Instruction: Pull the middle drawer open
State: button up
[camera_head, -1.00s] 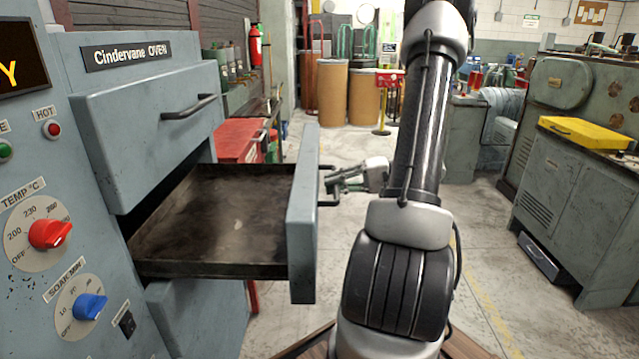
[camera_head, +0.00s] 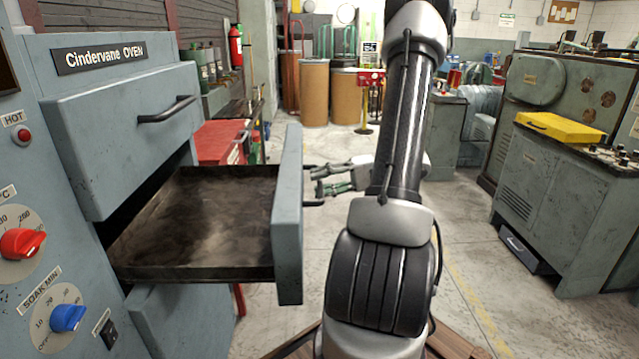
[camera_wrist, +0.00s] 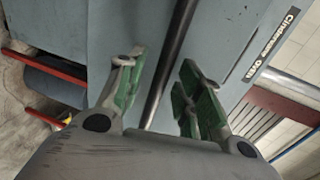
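The middle drawer (camera_head: 289,220) of the grey oven is pulled far out, and its dark, stained inside (camera_head: 200,225) shows. Its black handle (camera_head: 313,201) is on the front panel, partly hidden by my gripper. My gripper (camera_head: 320,180) is at this handle, its two fingers apart. In the wrist view the handle bar (camera_wrist: 167,65) runs between the spread green-padded fingers of my gripper (camera_wrist: 160,80), with gaps at both sides.
The upper drawer (camera_head: 140,130) is shut above. A lower drawer (camera_head: 185,315) is partly hidden below. Open floor (camera_head: 480,270) lies to the right, before a grey machine cabinet (camera_head: 560,200) with a yellow box (camera_head: 558,128). A red cabinet (camera_head: 222,145) stands behind the drawer.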

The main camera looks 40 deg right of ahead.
jog(key=v, duration=1.1)
